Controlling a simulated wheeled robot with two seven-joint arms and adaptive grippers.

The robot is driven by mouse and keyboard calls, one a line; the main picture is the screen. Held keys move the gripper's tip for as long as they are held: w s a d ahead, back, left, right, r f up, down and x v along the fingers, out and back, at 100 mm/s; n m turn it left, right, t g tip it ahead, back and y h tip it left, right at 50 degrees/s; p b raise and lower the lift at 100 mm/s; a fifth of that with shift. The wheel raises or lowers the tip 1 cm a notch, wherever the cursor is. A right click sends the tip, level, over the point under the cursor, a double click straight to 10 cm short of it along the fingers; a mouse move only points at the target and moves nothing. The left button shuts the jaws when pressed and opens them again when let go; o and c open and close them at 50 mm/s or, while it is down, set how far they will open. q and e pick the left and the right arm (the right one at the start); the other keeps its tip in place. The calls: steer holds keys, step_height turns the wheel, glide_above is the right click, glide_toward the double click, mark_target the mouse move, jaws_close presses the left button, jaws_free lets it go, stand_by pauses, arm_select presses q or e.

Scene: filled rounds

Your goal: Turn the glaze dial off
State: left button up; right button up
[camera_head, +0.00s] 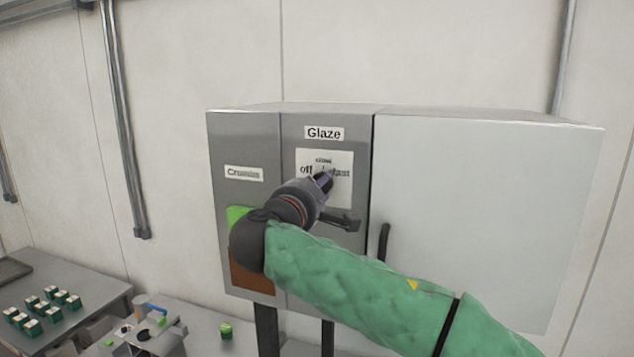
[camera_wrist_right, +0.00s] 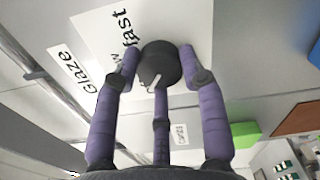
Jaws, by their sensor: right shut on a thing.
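The glaze dial (camera_wrist_right: 162,62) is a round dark knob with a white pointer mark on a white label card (camera_wrist_right: 185,25). In the head view the card (camera_head: 343,197) is under the "Glaze" sign, with "off" at its left, "slow" at the top and "fast" at the right. My right gripper (camera_head: 324,183) covers the dial there. In the right wrist view my right gripper (camera_wrist_right: 160,68) has its purple fingers closed around the dial. The pointer's white mark lies low on the knob; its exact setting is hard to read. My left gripper is in neither view.
The grey cabinet has a "Crumbs" panel (camera_head: 243,190) at left and a large door (camera_head: 480,200) with a dark handle (camera_head: 384,243) at right. My right arm crosses in front. Below left, a table (camera_head: 85,285) bears several small green-and-white items.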

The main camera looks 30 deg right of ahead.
steer(key=shift+f+n+p, duration=0.15)
steer(key=shift+n+p, duration=0.2)
steer(key=shift+n, duration=0.55)
steer(key=o, duration=1.1)
steer(key=shift+o, duration=0.3)
steer(key=shift+s+d, duration=0.1)
steer(key=shift+d, duration=0.05)
steer(key=v, duration=1.2)
